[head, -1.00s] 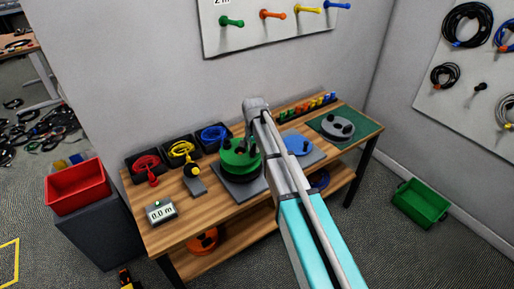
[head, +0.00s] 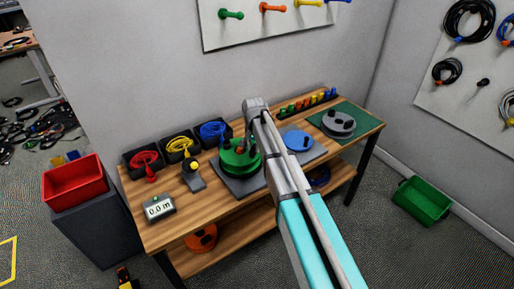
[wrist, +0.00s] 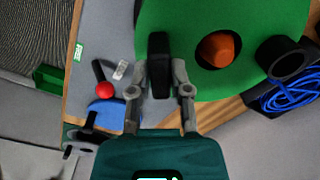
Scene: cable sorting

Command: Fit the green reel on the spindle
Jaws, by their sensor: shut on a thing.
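The green reel (head: 238,163) is a thick disc with black posts on top, low over the dark grey base plate (head: 231,190) at the middle of the bench. My gripper (wrist: 159,68) is shut on one black post of the green reel, which fills the top of the wrist view (wrist: 190,18). The reel's centre hole shows an orange-brown shape (wrist: 217,48) inside it; I cannot tell whether this is the spindle's tip. In the head view my fingers are hidden by the arm. Whether the reel touches the plate is unclear.
A blue disc (head: 299,140) lies to the right of the reel, and a grey reel (head: 338,123) sits on a green mat (head: 368,120). Black bins of red, yellow and blue cable (head: 212,131) stand behind. A length display (head: 159,208) stands at the front left.

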